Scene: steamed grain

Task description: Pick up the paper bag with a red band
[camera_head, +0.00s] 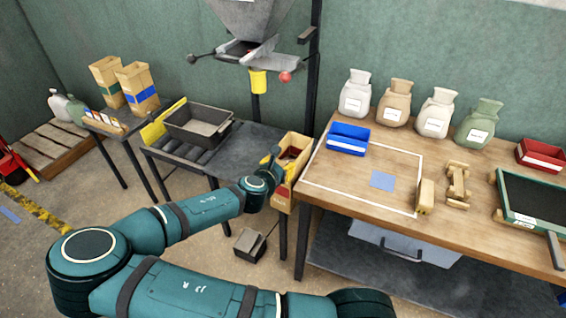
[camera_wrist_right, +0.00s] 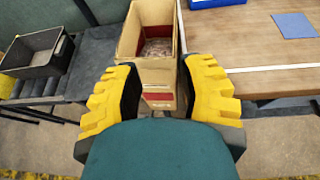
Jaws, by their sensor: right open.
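The paper bag with a red band (camera_head: 297,143) is an open-topped tan bag between the conveyor table and the wooden bench. In the right wrist view the bag (camera_wrist_right: 148,72) shows grainy contents inside and a red band low on its near side. My right gripper (camera_wrist_right: 160,78) is open, with its yellow fingers to the left and right of the bag's near end. I cannot tell whether either finger touches it. In the head view my right wrist is at the bag's left side and hides part of it. My left gripper is not in view.
The wooden bench (camera_head: 345,190) is close on the bag's right, with a blue bin (camera_head: 348,139) on it. A dark tray (camera_head: 198,127) sits on the conveyor table to the left. Bags with green (camera_head: 108,83) and blue (camera_head: 138,88) bands stand farther left.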

